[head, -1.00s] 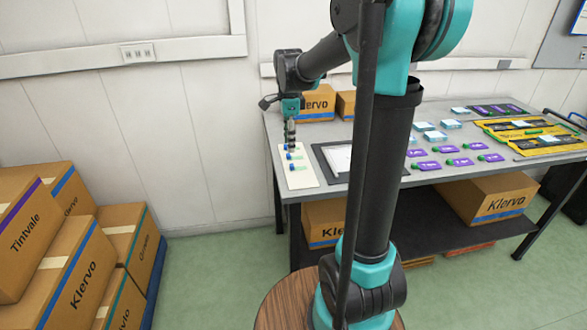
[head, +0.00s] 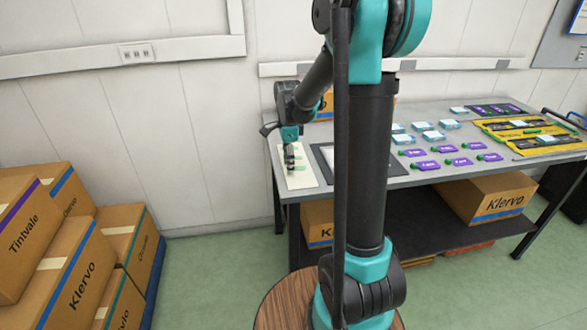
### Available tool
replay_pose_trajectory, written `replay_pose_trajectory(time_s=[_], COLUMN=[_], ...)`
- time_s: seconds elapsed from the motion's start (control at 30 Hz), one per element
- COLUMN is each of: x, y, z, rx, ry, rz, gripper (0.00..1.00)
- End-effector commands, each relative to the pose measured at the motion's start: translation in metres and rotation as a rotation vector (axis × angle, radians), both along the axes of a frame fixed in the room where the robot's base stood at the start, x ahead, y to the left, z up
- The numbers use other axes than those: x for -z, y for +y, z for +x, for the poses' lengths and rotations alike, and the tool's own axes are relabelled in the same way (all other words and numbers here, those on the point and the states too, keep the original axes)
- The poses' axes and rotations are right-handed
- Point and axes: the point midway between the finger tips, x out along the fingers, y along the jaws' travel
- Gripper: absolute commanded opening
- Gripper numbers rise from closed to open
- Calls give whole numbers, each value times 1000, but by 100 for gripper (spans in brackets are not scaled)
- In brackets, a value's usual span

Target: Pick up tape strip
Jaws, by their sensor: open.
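A cream card (head: 302,181) lies at the left end of the grey table. Small green strips (head: 299,168) show on it, partly hidden by my gripper; they look like the tape strips, but they are too small to make out clearly. My gripper (head: 290,168) points down over the card, low and close to the strips. It is open, with nothing visible between its fingers. I cannot tell whether its fingertips touch a strip or the card.
A dark-framed white sheet (head: 326,157) lies right of the card, partly behind my arm. Cardboard boxes (head: 85,265) stand at the left.

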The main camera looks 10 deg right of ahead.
Motion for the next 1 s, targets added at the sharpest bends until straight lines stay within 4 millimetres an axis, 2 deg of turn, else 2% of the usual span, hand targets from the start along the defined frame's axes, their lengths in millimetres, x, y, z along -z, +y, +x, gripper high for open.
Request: replay_pose_trajectory(time_s=[0.07,0.33,0.77,0.87,1.0], x=[0,0,-4,-10,-30], y=[0,0,0,0,0], z=[0,0,0,0,-1], rx=[0,0,0,0,0], ry=[0,0,0,0,0], rz=[0,0,0,0,0], gripper=[41,9,8,8,8])
